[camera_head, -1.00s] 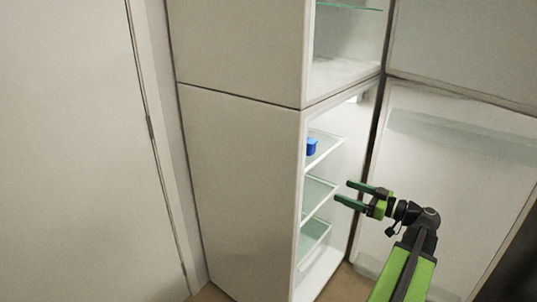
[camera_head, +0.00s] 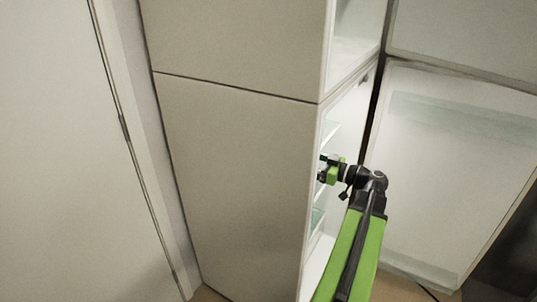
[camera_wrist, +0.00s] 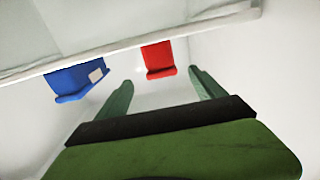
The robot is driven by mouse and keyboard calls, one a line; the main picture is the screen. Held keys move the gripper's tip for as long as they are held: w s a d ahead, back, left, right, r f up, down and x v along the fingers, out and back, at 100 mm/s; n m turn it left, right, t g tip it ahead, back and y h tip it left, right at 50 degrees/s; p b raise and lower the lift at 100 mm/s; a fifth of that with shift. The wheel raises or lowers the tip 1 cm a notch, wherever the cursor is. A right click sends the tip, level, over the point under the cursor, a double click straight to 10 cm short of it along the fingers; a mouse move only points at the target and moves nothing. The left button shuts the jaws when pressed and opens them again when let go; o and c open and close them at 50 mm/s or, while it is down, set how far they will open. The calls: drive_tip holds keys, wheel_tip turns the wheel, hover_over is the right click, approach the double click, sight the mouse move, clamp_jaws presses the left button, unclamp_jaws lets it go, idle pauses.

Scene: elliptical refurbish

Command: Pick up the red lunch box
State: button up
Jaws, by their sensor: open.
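The red lunch box (camera_wrist: 158,59) shows in the wrist view, beyond my fingertips and roughly midway between them. Its far part is cut off behind a pale shelf edge. My gripper (camera_wrist: 158,88) is open and empty, its two green fingers pointing toward the box but apart from it. In the head view my gripper (camera_head: 322,170) reaches into the open refrigerator (camera_head: 235,180), and its fingertips are partly hidden by the side wall. The red box cannot be seen in the head view.
A blue container (camera_wrist: 78,80) sits left of the red box, near my left finger. A shelf edge (camera_wrist: 130,40) crosses close to the fingers. The open fridge door (camera_head: 450,170) stands right of my arm. A white door (camera_head: 60,160) is at far left.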

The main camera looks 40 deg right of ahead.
drive_tip(key=x, duration=0.7)
drive_tip(key=shift+w, duration=0.25)
drive_tip(key=shift+x, duration=2.65)
drive_tip(key=shift+s+a+r, duration=0.1)
drive_tip(key=shift+a, duration=0.1)
clamp_jaws()
